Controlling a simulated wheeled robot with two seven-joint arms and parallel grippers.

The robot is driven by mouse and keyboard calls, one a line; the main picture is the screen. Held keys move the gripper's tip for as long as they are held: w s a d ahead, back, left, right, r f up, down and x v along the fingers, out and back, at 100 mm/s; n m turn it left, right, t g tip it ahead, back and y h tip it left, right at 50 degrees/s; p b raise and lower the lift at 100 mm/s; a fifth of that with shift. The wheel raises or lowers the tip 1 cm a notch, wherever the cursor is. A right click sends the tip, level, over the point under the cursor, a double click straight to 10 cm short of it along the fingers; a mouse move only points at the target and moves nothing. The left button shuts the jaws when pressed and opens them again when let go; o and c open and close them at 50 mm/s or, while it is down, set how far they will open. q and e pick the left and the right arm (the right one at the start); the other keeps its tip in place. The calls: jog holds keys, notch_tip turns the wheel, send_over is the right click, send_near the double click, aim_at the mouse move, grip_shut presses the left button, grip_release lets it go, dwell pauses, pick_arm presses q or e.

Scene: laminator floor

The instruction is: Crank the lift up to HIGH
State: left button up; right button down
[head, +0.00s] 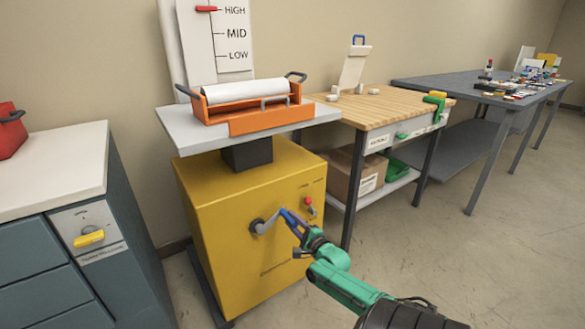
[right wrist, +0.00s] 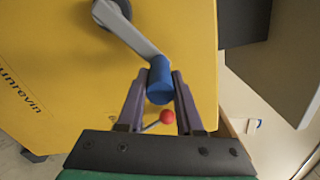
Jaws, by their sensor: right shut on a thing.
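The yellow lift (head: 235,230) stands in front of me with a grey platform (head: 180,130) on a dark column. The grey crank (head: 262,225) is on its front face. In the right wrist view the crank arm (right wrist: 130,32) ends in a blue handle (right wrist: 160,80). My right gripper (head: 287,214) is shut on this blue handle, with its fingers on either side in the right wrist view (right wrist: 160,85). The scale board (head: 232,40) reads HIGH, MID and LOW, and its red pointer (head: 206,9) is level with HIGH. My left gripper is not in view.
An orange tray with a white roll (head: 245,92) rests on the platform. A small red-knobbed lever (head: 308,201) is right of the crank. A grey cabinet (head: 60,240) stands left, and a wooden-topped workbench (head: 390,105) stands right. Floor is clear at the right.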

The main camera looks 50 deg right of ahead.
jog(key=shift+s+f, duration=0.1)
jog(key=shift+f, duration=0.15)
jog(key=c, duration=0.6)
grip_release()
jog(key=shift+s+a+r+p, duration=0.1)
jog(key=shift+s+a+p, duration=0.05)
jog(key=shift+s+p, duration=0.2)
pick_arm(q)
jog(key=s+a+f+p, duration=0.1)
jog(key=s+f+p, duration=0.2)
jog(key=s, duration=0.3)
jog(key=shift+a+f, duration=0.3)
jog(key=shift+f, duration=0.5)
pick_arm(e)
jog(key=v, duration=1.3)
jog(key=shift+s+a, duration=0.15)
jog(key=shift+s, duration=0.2)
